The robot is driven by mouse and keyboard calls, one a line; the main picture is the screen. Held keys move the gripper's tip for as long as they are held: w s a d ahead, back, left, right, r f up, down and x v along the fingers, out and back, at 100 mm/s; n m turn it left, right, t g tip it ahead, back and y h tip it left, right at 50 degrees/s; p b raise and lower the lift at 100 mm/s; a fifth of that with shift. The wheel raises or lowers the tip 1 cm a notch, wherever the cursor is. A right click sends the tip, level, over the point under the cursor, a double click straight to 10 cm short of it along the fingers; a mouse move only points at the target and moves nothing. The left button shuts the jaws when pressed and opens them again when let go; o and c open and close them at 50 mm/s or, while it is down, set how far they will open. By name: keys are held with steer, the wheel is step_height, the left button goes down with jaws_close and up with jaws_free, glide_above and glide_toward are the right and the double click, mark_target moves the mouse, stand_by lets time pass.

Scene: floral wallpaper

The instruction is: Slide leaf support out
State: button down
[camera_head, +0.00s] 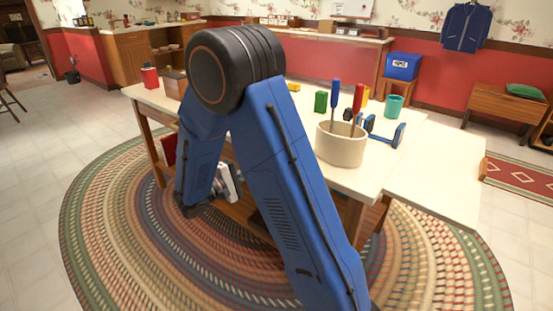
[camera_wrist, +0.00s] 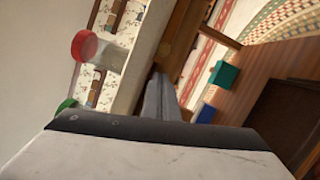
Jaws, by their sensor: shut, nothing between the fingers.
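The table (camera_head: 375,180) has a cream top, and a cream leaf (camera_head: 435,185) lies level at its right end. My gripper (camera_head: 229,182) is low at the table's near side, below the top and partly behind my arm. In the wrist view my gripper (camera_wrist: 161,88) is shut and empty, its fingers pointing along the pale table edge (camera_wrist: 146,60) and close to brown wood. Whether the fingers touch the wood is unclear. I cannot pick out the leaf support for certain; my arm hides much of the table's near side.
A cream crock (camera_head: 341,148) with tools stands on the table near a blue dumbbell-like item (camera_head: 387,136) and a teal cup (camera_head: 394,105). A green block (camera_wrist: 223,74) and a blue block (camera_wrist: 206,113) show beside the gripper. A braided rug (camera_head: 130,225) lies below.

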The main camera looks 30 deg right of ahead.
steer(key=w+d, duration=0.1)
steer(key=d, duration=0.8)
steer(key=shift+d+r, duration=0.3)
steer(key=shift+r, duration=0.05)
steer(key=shift+s, duration=0.1)
